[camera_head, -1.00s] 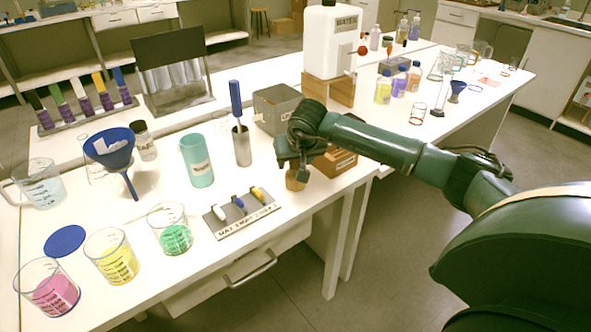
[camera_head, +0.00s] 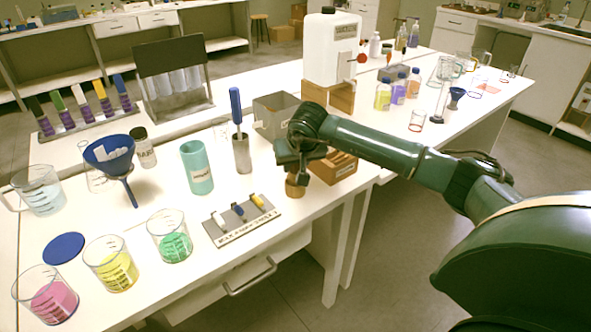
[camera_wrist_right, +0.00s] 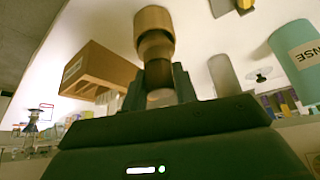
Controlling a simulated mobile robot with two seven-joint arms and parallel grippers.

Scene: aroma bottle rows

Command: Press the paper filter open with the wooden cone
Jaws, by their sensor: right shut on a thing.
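The wooden cone (camera_head: 295,187), a small brown piece, shows just below my right gripper (camera_head: 297,168) near the table's front edge. In the right wrist view the wooden cone (camera_wrist_right: 154,30) stands out from between the fingers of my right gripper (camera_wrist_right: 158,80), which is shut on it. I cannot tell whether the cone touches the table. The white paper filter (camera_head: 92,152) sits in the blue funnel (camera_head: 122,166) at the left, well away from the gripper. How far the filter is open cannot be told. My left gripper is not in view.
A wooden box (camera_head: 335,168) stands right beside my right gripper, with a grey bin (camera_head: 272,112) behind it.

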